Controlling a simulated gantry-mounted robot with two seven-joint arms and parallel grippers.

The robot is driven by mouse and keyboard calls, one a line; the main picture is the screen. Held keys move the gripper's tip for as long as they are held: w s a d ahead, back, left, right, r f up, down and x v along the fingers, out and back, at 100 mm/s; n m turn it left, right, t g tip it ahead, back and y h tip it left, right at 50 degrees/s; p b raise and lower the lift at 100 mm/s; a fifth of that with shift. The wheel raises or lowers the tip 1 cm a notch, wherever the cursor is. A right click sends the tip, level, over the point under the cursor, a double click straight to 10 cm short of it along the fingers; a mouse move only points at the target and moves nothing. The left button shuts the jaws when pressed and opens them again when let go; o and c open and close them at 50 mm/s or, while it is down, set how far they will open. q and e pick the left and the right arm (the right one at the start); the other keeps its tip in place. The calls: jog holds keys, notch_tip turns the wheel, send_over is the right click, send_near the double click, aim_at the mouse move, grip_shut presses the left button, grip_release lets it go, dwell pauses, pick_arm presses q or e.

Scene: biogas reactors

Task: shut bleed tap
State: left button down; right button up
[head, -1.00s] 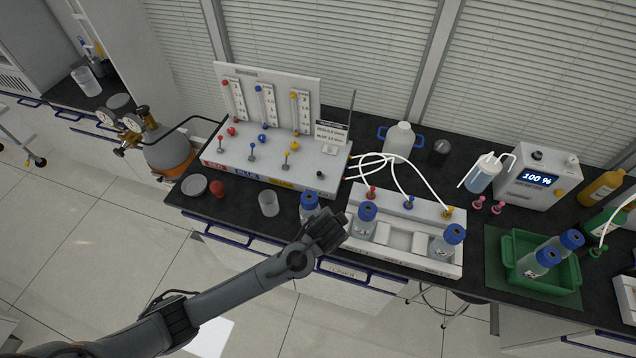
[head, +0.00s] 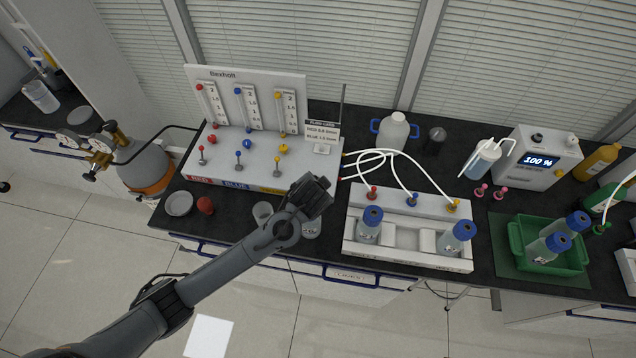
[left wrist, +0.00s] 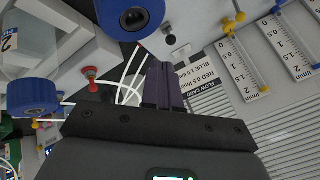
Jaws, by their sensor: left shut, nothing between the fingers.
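A white flow panel (head: 225,165) has red, blue and yellow knobs and small levers in front of its gauges. A small black knob (left wrist: 170,39) on the panel shows in the left wrist view; it may be the bleed tap, but no label confirms it. In the head view my arm hides it. My left gripper (head: 318,186) is over the panel's front right corner, shut and empty. Its closed fingers (left wrist: 163,85) show beside the black knob in the left wrist view, apart from it in the picture. My right gripper is not in view.
A blue-capped bottle (left wrist: 130,15) is close to my gripper, mostly hidden in the head view. A white rack (head: 410,245) with bottles and white tubes stands to the right.

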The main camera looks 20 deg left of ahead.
pick_arm(q)
jog(key=x, duration=0.9)
jog(key=shift+w+f, duration=0.25)
jog(key=shift+f, duration=0.05)
jog(key=shift+w+r+g+p, duration=0.2)
jog(key=shift+r+g+p, duration=0.1)
jog(key=shift+p, duration=0.1)
jog(key=shift+a, duration=0.1)
